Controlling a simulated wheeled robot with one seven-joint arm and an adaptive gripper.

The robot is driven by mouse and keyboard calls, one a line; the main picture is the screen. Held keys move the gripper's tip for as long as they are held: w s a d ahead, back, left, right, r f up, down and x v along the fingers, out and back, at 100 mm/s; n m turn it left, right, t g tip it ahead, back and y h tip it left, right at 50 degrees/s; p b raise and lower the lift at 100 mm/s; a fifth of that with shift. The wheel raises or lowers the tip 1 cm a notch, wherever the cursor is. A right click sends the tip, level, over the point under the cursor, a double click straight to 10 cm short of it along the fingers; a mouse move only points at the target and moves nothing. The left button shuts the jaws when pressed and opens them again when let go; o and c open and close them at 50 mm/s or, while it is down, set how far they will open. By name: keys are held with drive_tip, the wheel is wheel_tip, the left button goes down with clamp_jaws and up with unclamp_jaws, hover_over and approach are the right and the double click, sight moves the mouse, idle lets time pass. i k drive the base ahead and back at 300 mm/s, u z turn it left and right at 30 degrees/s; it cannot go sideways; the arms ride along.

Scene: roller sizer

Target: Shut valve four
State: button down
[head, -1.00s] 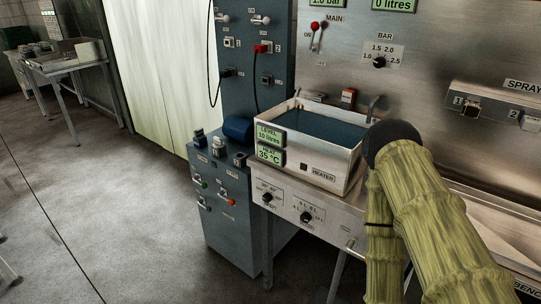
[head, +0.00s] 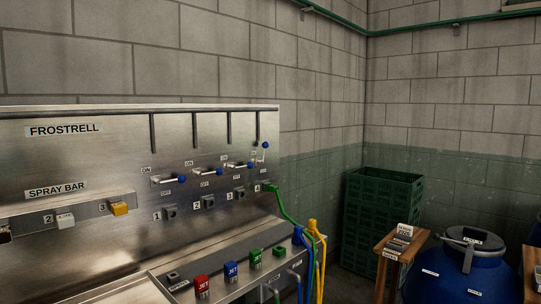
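ON is marked above and OFF below these levers. My gripper is not in view.
The green hose (head: 285,208) runs down from outlet four, near blue and yellow hoses. Red, blue and green jet blocks (head: 230,271) sit on the bench below. Green crates (head: 382,215) and a blue drum (head: 470,270) stand to the right.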

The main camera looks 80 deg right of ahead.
sight(265, 144)
drive_tip(key=u, duration=0.05)
drive_tip(key=k, duration=1)
drive_tip(key=z, duration=1.3)
